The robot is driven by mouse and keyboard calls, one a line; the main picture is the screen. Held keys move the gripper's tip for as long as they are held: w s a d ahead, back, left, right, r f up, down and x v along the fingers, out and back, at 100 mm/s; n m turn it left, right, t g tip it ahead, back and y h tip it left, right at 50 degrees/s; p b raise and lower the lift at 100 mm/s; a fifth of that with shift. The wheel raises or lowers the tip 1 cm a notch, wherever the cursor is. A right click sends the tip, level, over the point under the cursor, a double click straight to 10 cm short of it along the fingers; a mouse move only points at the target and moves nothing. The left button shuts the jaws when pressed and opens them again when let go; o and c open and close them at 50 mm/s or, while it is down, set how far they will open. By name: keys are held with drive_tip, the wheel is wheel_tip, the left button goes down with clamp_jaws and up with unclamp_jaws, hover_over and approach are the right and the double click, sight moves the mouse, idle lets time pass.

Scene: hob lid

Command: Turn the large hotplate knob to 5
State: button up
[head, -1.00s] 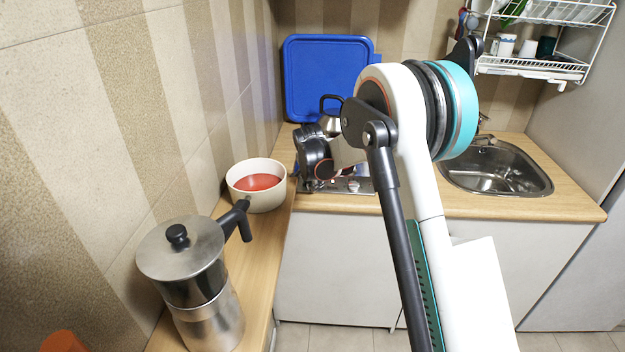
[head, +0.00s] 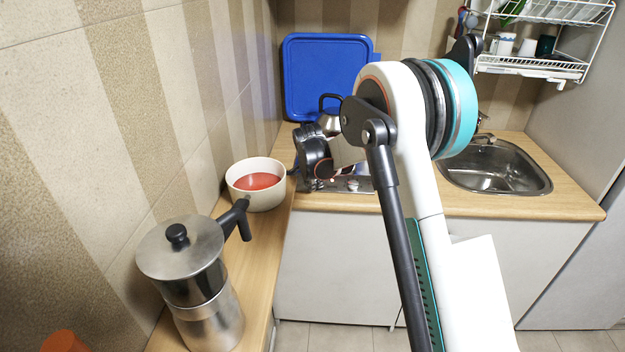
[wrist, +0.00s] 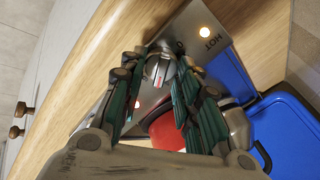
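In the wrist view a silver knob (wrist: 158,68) stands on the shiny hob panel, with a 0 mark beside it. My gripper (wrist: 160,66) has its teal-padded fingers on either side of this knob, spread apart. I cannot tell if either pad touches it. The hob (wrist: 213,38) shows a lit lamp near the word HOT. A red round surface, perhaps the hotplate, shows between the fingers below the knob. In the head view the hob's front edge (head: 352,185) shows beneath my arm; my fingers and the knob are hidden there.
A steel kettle (head: 330,122) with a black handle stands behind my wrist. A blue board (head: 320,70) leans on the back wall. A white bowl with red contents (head: 256,184) and a moka pot (head: 185,265) stand on the left counter. A sink (head: 495,168) is at right.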

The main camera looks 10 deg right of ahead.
drive_tip(key=o, duration=0.3)
drive_tip(key=v, duration=1.2)
